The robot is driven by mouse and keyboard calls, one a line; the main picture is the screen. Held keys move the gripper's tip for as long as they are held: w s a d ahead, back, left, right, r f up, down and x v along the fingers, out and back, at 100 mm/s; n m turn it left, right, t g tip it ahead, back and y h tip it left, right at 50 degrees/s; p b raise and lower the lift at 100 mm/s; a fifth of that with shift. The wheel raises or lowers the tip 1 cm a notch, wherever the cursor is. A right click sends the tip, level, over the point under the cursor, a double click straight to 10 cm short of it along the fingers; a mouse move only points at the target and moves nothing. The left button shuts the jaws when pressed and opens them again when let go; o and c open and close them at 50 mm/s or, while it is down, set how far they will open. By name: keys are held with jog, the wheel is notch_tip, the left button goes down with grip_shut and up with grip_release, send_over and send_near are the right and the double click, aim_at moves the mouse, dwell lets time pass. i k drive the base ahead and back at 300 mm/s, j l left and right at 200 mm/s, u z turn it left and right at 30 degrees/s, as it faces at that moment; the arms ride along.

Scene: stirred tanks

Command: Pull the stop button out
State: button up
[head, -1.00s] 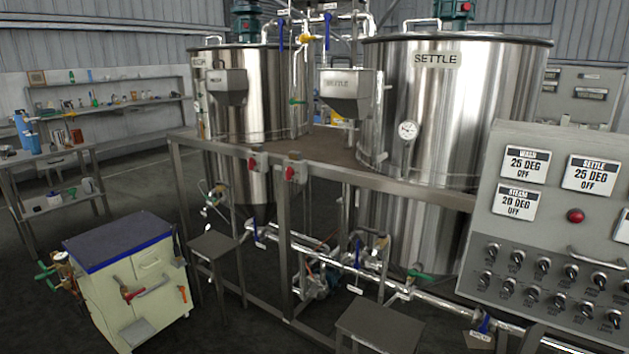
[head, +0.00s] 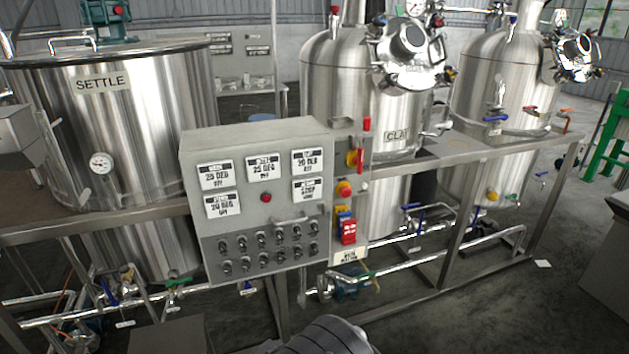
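A red, round stop button (head: 344,189) with yellow around it sits on the narrow grey strip at the right side of the control panel (head: 215,146). It is small in the head view, and I cannot tell whether it is pressed in or out. My gripper is not in view. A dark grey, rounded part at the bottom edge looks like part of my arm, well below and in front of the panel.
A steel frame rail (head: 475,158) runs along the tanks. The SETTLE tank (head: 140,125) stands left. Floor is open at lower right.

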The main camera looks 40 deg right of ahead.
aim_at(345, 191)
jog(key=z, duration=1.55)
